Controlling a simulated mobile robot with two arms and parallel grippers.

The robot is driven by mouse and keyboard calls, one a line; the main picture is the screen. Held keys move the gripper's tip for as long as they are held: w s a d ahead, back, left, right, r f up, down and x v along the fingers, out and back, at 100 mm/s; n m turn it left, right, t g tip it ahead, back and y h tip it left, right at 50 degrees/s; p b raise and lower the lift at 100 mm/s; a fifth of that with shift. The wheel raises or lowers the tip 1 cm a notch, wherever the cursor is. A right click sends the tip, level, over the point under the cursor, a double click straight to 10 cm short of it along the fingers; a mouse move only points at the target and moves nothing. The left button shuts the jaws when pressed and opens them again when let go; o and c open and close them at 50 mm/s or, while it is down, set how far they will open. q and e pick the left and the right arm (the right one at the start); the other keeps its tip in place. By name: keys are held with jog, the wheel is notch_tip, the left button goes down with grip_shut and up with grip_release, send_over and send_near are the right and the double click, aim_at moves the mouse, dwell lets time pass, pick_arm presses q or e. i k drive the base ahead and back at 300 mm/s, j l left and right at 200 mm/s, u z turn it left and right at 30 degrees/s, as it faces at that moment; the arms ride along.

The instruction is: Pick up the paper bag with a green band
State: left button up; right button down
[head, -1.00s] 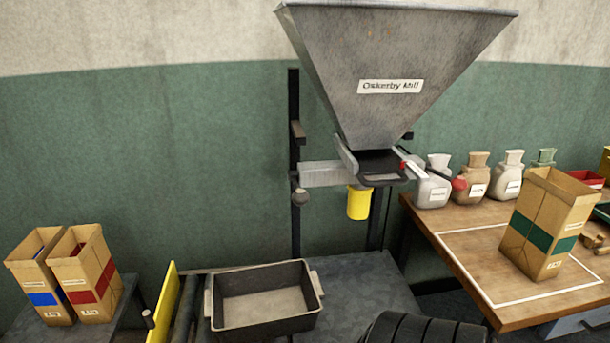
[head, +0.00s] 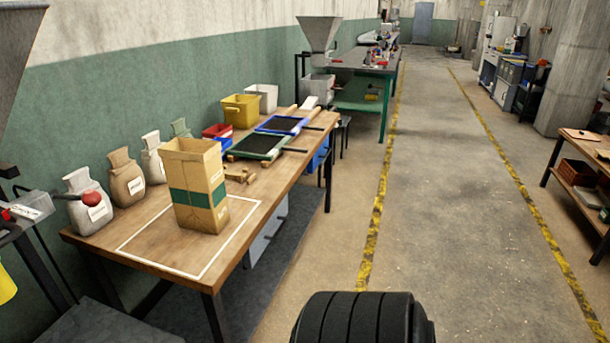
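The paper bag with a green band (head: 184,206) stands upright on the wooden table (head: 143,240), inside a white outlined rectangle. It is brown, open at the top, with a dark green band around its middle. Its contents are hidden. Neither of my grippers shows in the head view. A black ribbed part (head: 352,322) at the bottom edge seems to be mine.
Several small sacks (head: 126,178) stand behind the bag along the wall. Wooden pieces (head: 240,175), a green-framed tray (head: 236,153) and a yellow bin (head: 240,111) lie farther along the table. The floor (head: 436,200) to the right is clear.

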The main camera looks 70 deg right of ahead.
aim_at(193, 168)
jog(key=z, duration=1.65)
jog(key=u, duration=1.75)
jog(key=z, duration=1.75)
jog(key=i+l+u, duration=0.1)
jog(key=u, duration=0.2)
jog(key=l+u, duration=0.35)
jog(key=i+l+u, duration=0.25)
jog(key=l, duration=0.95)
jog(key=l+u, duration=0.25)
jog(key=l, duration=0.9)
